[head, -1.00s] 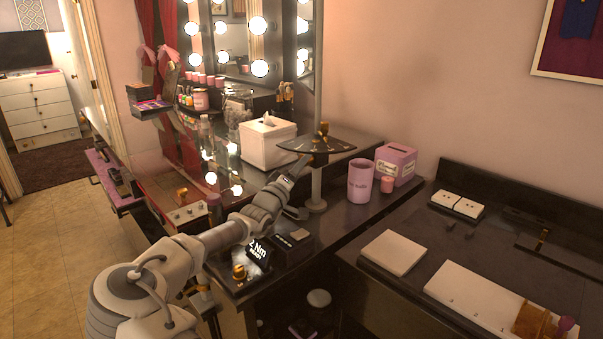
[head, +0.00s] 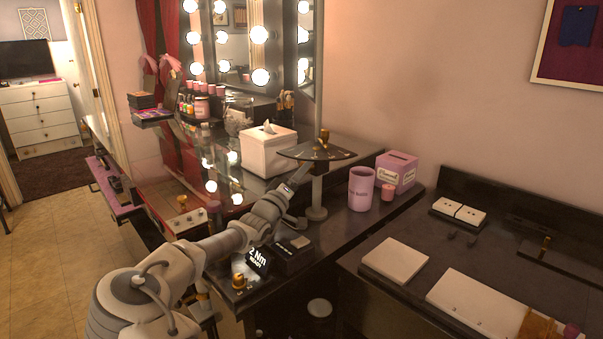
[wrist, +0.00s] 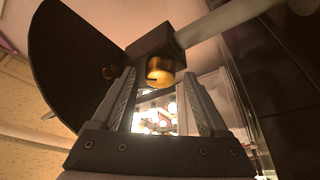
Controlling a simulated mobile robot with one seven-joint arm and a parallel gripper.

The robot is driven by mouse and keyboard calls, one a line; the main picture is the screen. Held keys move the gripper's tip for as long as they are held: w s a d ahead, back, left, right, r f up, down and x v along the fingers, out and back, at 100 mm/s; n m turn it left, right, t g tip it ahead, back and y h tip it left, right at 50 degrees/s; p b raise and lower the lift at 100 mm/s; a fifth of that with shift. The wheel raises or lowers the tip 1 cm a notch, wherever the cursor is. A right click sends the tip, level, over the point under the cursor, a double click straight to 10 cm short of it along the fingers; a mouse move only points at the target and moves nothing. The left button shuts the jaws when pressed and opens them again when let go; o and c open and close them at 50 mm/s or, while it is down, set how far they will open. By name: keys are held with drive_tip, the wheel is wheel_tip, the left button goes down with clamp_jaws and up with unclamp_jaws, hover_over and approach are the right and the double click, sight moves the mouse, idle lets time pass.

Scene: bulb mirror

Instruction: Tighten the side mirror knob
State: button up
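The side mirror's knob is a gold round knob (wrist: 160,72) under a dark block, in the wrist view. It sits between my fingertips, with a small gap visible on both sides. My gripper (wrist: 159,78) is open around or just short of it; the depth is hard to tell. In the head view my gripper (head: 300,172) reaches up beneath a dark fan-shaped plate (head: 340,153) on a grey post (head: 317,195). The knob itself is hidden there. Another gold piece (head: 323,136) stands on top of the plate. A long side mirror (head: 307,50) rises above it.
A white tissue box (head: 268,152) stands close behind my gripper. A pink cup (head: 361,188) and a pink box (head: 396,172) stand to the right. A dark display (head: 258,258) reading "2 Nm" and a gold knob (head: 239,281) lie below my forearm.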

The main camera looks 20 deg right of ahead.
drive_tip(key=r+p+v, duration=0.2)
drive_tip(key=v, duration=1.4)
drive_tip(key=shift+s+a+r, duration=0.3)
drive_tip(key=shift+s+a, duration=0.1)
drive_tip(key=shift+a, duration=0.15)
